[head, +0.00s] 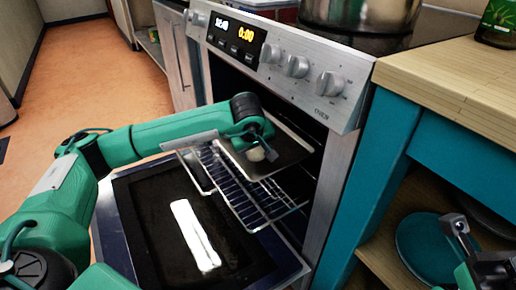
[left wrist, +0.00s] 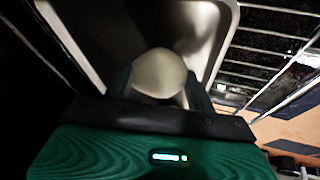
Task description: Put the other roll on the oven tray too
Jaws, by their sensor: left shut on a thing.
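My left gripper (head: 262,146) is inside the open oven's mouth, over the oven tray (head: 290,152). It is shut on a pale, rounded roll (head: 256,155). In the left wrist view the roll (left wrist: 159,73) sits between the two fingers (left wrist: 160,88), with the grey tray (left wrist: 98,14) behind it. I cannot tell if the roll touches the tray. No second roll shows; my arm and gripper hide part of the tray. My right gripper (head: 462,240) is at the lower right, away from the oven; its jaw opening is unclear.
The tray lies on a pulled-out wire rack (head: 240,190). The oven door (head: 150,215) is folded down below it, with a bright reflection. A large pot (head: 360,18) stands on the stove. A wooden counter (head: 455,75) and a shelf with a teal plate (head: 425,245) are at the right.

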